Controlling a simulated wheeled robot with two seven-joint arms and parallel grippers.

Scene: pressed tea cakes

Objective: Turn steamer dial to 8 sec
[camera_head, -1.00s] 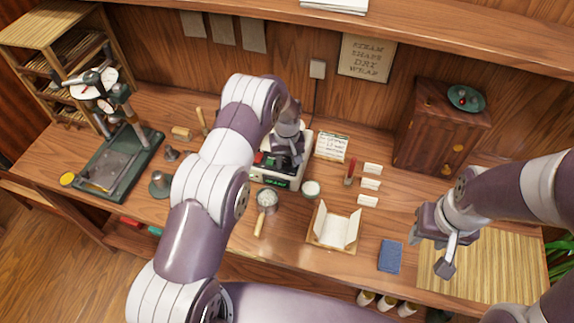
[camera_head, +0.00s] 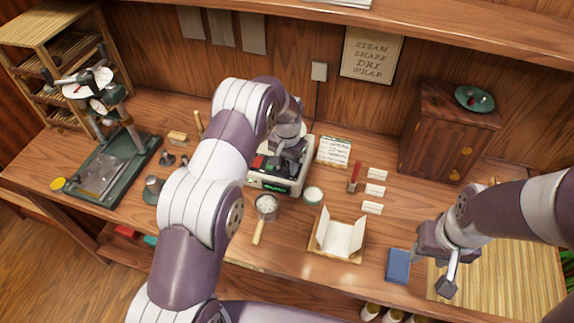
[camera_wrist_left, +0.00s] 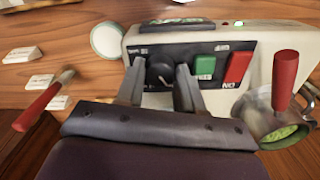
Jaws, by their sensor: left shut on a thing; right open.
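The steamer (camera_head: 297,186) is a pale box with a dark control panel, in the middle of the bench. In the left wrist view its panel carries a dark round dial (camera_wrist_left: 159,72), a green button (camera_wrist_left: 204,67) and a red button (camera_wrist_left: 238,68). My left gripper (camera_wrist_left: 158,84) is over the panel, one finger on each side of the dial, shut on it. The fingers hide part of the dial, and I cannot read its setting. My right gripper (camera_head: 435,262) is open and empty, above the bench at the right, by the bamboo mat (camera_head: 510,278).
A small white dish (camera_head: 313,195) and a scoop (camera_head: 266,206) stand close to the steamer. A pot with a red handle (camera_wrist_left: 285,82) is beside it in the left wrist view. An open wrapper box (camera_head: 338,238) and a blue block (camera_head: 398,265) lie in front.

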